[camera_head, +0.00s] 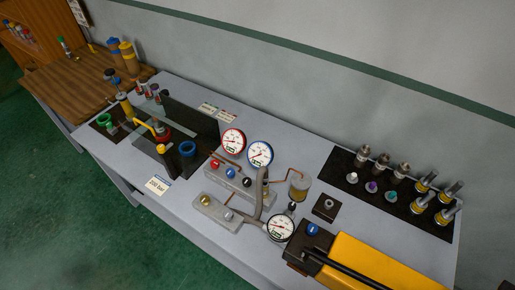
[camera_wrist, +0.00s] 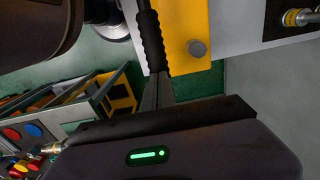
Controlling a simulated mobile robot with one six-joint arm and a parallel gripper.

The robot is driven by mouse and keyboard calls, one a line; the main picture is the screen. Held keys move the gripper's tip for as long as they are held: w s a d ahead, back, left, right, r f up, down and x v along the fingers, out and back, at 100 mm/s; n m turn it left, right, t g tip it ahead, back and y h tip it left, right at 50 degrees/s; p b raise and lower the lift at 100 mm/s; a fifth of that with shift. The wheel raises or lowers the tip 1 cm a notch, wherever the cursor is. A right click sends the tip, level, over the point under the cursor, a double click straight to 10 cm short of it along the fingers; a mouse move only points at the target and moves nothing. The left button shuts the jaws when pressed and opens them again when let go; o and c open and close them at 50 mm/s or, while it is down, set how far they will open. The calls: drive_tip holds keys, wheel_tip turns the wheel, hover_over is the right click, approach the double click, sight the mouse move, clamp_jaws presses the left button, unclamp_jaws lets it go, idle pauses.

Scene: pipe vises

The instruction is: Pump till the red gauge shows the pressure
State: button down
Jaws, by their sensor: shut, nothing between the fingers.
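The red-rimmed gauge (camera_head: 233,141) stands upright at the middle of the bench in the head view; its reading is too small to make out. A yellow hand pump (camera_head: 372,262) with a black lever (camera_head: 345,275) lies at the front right, partly cut off. In the wrist view the yellow pump body (camera_wrist: 183,50) and the ribbed black lever grip (camera_wrist: 152,42) show at the top. My gripper (camera_wrist: 157,80) is shut and empty, its tips close to the grip's end; contact cannot be told. It is not visible in the head view.
A blue-rimmed gauge (camera_head: 260,154) and a black-rimmed gauge (camera_head: 280,228) stand near a valve block (camera_head: 240,184) with coloured knobs. A card (camera_head: 158,185) appears to read 200 bar. Several fittings stand on a dark mat (camera_head: 340,163). Vises fill the bench's left.

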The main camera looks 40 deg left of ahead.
drive_tip(key=shift+d+f+b, duration=0.25)
drive_tip(key=shift+f+b, duration=0.45)
drive_tip(key=shift+f, duration=0.2)
drive_tip(key=shift+d+f+b, duration=0.2)
drive_tip(key=shift+f+b, duration=0.5)
drive_tip(key=shift+f, duration=0.2)
drive_tip(key=f+b, duration=0.4)
drive_tip(key=shift+d+f, duration=0.2)
drive_tip(key=shift+f, duration=0.15)
drive_tip(key=shift+s+a, duration=0.1)
